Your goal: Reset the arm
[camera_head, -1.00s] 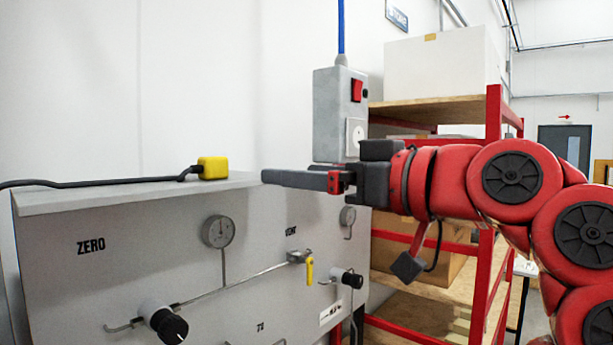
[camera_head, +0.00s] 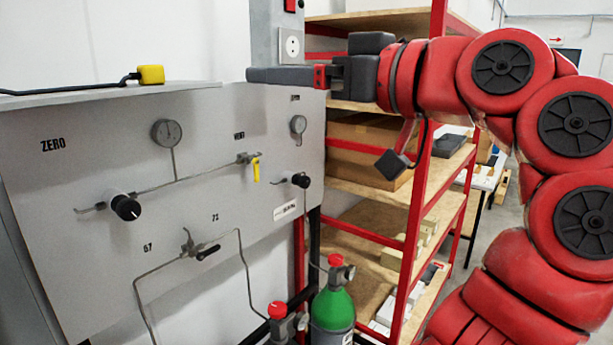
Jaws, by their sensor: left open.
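My left gripper (camera_head: 262,75) is at the upper middle of the head view, its dark fingers pointing left. Its red arm (camera_head: 440,78) bends down along the right side. The fingers are seen side-on and overlap, with nothing visible held between them. They appear in front of the panel's upper right corner, just below the grey socket box (camera_head: 262,38); the exact gap cannot be told. The grey analyser panel (camera_head: 75,205) carries gauges, knobs and a yellow-handled valve (camera_head: 256,170). A yellow plug (camera_head: 151,74) on a black cable lies on its top. My right gripper is not in view.
A red-framed shelf (camera_head: 425,175) with wooden boards stands behind the arm. A green gas cylinder (camera_head: 333,308) with a red-topped valve stands below the panel's right side. A second red-topped fitting (camera_head: 278,311) is beside it. Open floor shows at the right.

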